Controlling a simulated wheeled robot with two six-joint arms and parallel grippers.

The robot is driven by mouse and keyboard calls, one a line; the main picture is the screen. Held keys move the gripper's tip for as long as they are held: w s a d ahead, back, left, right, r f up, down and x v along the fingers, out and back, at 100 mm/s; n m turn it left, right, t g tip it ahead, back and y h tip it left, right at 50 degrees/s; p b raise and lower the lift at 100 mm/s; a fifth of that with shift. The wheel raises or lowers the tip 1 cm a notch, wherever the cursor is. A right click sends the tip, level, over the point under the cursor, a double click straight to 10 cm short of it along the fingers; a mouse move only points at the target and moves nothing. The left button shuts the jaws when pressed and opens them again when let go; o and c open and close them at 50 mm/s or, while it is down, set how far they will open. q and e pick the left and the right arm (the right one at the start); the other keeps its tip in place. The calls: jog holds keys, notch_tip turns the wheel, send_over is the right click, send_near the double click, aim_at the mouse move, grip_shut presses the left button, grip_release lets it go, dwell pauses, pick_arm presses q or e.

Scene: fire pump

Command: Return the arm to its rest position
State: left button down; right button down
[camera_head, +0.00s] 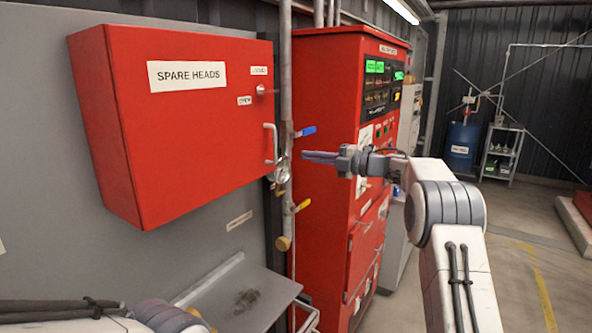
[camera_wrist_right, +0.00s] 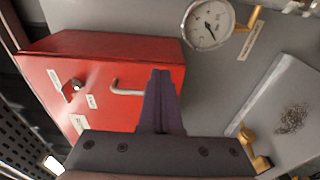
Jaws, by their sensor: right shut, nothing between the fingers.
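My right arm (camera_head: 450,240) comes in from the lower right in the head view. Its gripper (camera_head: 306,157) points left, with its fingers together and empty, near the handle side of the red SPARE HEADS cabinet (camera_head: 190,130). The fingers look apart from the cabinet handle (camera_head: 271,144), though the gap is hard to judge. In the right wrist view the shut gripper (camera_wrist_right: 160,75) shows in front of the cabinet (camera_wrist_right: 100,70), beside its handle (camera_wrist_right: 128,88). The cabinet door is closed. Part of my left arm (camera_head: 100,318) shows at the bottom left; its gripper is out of frame.
Pipes with a blue-handled valve (camera_head: 306,131) and a yellow-handled valve (camera_head: 302,205) run beside the cabinet. A pressure gauge (camera_wrist_right: 208,24) is close by. A metal shelf (camera_head: 245,295) sits below. A red control panel (camera_head: 340,100) stands behind my gripper. Floor is open at right.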

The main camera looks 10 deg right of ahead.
jog(key=s+d+f+m+t+h, duration=0.1)
jog(key=s+d+f+m+h, duration=0.15)
jog(key=f+m+h, duration=0.6)
jog(key=s+d+f+m+t+h, duration=0.25)
jog(key=s+m+h, duration=0.2)
jog(key=m, duration=0.75)
jog(key=s+a+f+m+g, duration=0.2)
jog(key=s+f+m+g, duration=0.15)
jog(key=s+f, duration=0.45)
jog(key=s+a+f+m+g+h, duration=0.15)
jog(key=s+f+g, duration=0.25)
jog(key=s, duration=0.8)
jog(key=s+a+f+m+g, duration=0.25)
jog(key=s+f+g, duration=0.2)
jog(key=s, duration=0.55)
jog(key=s+a+r+n+g, duration=0.1)
jog(key=s+a+r+n, duration=0.1)
jog(key=s+a, duration=0.4)
jog(key=s+a+r+n+g+y, duration=0.1)
jog(key=s+a+r+n, duration=0.1)
jog(key=s+a+n, duration=0.2)
jog(key=s+a, duration=0.3)
jog(key=s, duration=0.1)
jog(key=shift+s+r+n+b, duration=0.2)
jog(key=shift+s+n+b, duration=0.1)
jog(key=shift+s, duration=0.1)
